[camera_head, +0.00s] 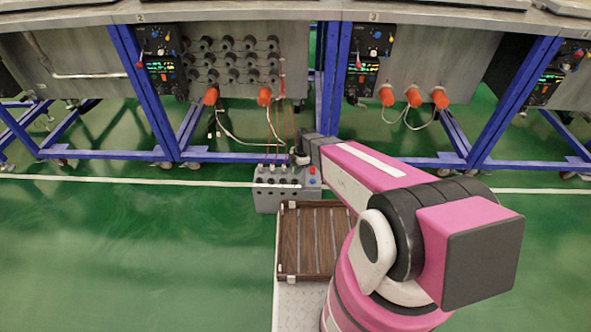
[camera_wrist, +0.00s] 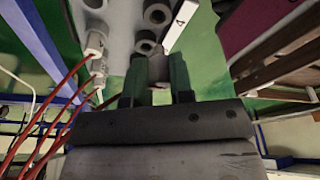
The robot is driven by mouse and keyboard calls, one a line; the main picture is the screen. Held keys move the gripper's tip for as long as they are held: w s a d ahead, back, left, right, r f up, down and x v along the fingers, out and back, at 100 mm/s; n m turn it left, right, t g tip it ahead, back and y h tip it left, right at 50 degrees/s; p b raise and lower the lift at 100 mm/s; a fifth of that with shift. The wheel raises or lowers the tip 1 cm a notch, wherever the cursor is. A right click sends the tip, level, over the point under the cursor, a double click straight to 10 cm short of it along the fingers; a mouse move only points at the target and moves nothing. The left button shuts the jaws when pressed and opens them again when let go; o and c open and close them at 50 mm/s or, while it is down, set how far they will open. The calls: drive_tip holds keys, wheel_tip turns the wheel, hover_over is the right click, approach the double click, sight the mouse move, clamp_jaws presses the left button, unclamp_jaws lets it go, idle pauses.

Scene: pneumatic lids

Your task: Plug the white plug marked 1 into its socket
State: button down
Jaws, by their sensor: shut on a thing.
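A grey socket box (camera_head: 266,201) stands on the near side of the frames, with a row of dark sockets on it. Several white plugs (camera_head: 272,167) with red cables show along its top. In the wrist view, two white plugs (camera_wrist: 95,44) sit at the left, and round sockets (camera_wrist: 158,14) show at the top. A white piece marked 4 (camera_wrist: 181,25) lies right of the sockets. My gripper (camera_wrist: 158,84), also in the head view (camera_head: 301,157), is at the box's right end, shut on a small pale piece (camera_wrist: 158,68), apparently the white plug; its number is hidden.
A brown slatted crate (camera_head: 281,262) lies just in front of the box. Blue frames (camera_head: 145,95) with grey tanks and orange caps (camera_head: 264,97) stand behind. Red cables rise from the box toward the tank. Green floor is free at the left.

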drive_tip(key=shift+a, duration=0.1)
drive_tip(key=a, duration=1.7)
drive_tip(key=shift+w, duration=0.3)
idle(1.8)
drive_tip(key=shift+a+f, duration=0.1)
drive_tip(key=shift+d+x, duration=0.15)
drive_tip(key=shift+x, duration=0.6)
drive_tip(key=shift+d+x, duration=0.15)
drive_tip(key=shift+x, duration=0.6)
drive_tip(key=shift+w+f, duration=0.2)
drive_tip(key=shift+f, duration=1.3)
idle(0.6)
drive_tip(key=c, duration=0.9)
unclamp_jaws()
